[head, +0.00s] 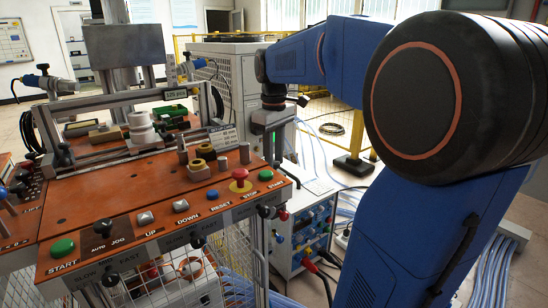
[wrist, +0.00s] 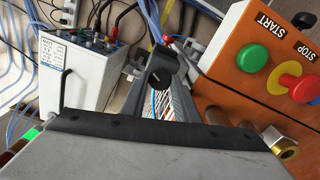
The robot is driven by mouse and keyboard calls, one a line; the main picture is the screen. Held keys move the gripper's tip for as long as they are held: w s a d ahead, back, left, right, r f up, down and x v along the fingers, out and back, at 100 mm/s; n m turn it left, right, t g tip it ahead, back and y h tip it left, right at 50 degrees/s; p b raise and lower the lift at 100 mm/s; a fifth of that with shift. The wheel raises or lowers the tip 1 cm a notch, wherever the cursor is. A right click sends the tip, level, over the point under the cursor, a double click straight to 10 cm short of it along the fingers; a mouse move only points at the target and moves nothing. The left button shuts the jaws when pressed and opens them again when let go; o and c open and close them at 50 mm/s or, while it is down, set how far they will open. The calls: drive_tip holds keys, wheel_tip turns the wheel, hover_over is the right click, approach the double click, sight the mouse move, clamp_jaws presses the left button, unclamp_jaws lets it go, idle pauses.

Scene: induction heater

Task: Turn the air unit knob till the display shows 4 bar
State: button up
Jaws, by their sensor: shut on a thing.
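My gripper (head: 273,148) points down beside the right end of the orange control panel in the head view. In the wrist view, its grey body with a black edge fills the bottom. A round black part with a pale mark (wrist: 160,86), which looks like the air unit knob, sits at the middle, just beyond that edge. In the head view the knob is hidden behind my gripper.
The orange panel (head: 130,212) carries several buttons, including the red stop button (head: 240,175) and a green start button (wrist: 252,54). A brass fitting (wrist: 286,149) is at the right in the wrist view. A white supply box (wrist: 72,75) with cables stands left there.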

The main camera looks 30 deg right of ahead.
sight(275, 162)
drive_tip(key=o, duration=1.1)
drive_tip(key=shift+c, duration=0.2)
drive_tip(key=shift+r, duration=0.1)
wheel_tip(275, 162, up, 17)
drive_tip(key=shift+r, duration=0.15)
drive_tip(key=shift+s, duration=0.1)
